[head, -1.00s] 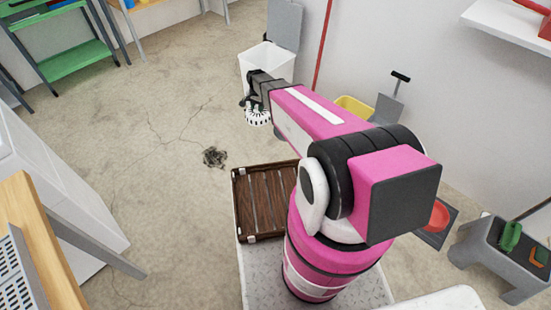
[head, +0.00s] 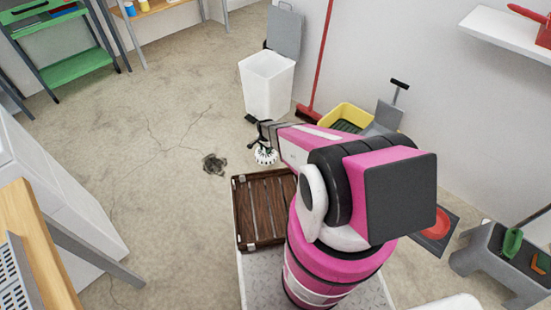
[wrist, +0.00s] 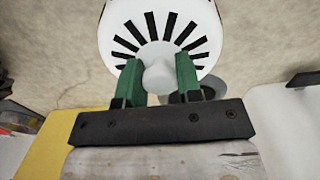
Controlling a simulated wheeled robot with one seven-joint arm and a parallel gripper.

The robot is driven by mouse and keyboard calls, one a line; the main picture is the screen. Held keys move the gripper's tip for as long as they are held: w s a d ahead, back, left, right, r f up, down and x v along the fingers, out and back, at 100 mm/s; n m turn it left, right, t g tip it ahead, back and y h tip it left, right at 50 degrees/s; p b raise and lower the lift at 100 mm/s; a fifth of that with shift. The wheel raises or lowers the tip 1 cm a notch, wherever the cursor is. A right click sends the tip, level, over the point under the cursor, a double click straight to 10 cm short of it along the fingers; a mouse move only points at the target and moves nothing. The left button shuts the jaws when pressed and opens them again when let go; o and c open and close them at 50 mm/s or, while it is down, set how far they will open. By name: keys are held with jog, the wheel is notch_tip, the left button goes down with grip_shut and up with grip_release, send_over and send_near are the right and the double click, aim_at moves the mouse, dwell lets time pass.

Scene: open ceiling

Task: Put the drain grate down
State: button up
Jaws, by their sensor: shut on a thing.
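The drain grate (wrist: 160,28) is a white round disc with black radial slots and a pale centre knob. In the wrist view, my gripper (wrist: 158,74) has its two green fingers on either side of the knob, shut on it. In the head view, the grate (head: 265,156) hangs under my gripper (head: 264,138), in front of the white bin; its height above the floor is hard to tell. A dark round patch (head: 214,164), perhaps the drain opening, is on the concrete floor to the left of the grate.
A brown slatted crate (head: 262,210) lies just below the grate in the picture. An open white bin (head: 267,85) stands behind my gripper, with a yellow bucket (head: 345,116) and a red-handled broom (head: 318,65) to its right. The floor around the dark patch is clear.

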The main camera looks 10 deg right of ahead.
aim_at(275, 152)
jog(key=d+f, duration=0.1)
jog(key=d, duration=0.1)
jog(key=d+f, duration=0.2)
jog(key=d, duration=0.1)
jog(key=shift+s+d+f, duration=0.25)
jog(key=shift+s+d, duration=0.05)
jog(key=shift+s, duration=0.05)
jog(key=shift+f, duration=1.95)
jog(key=shift+f, duration=0.15)
jog(key=o, duration=1)
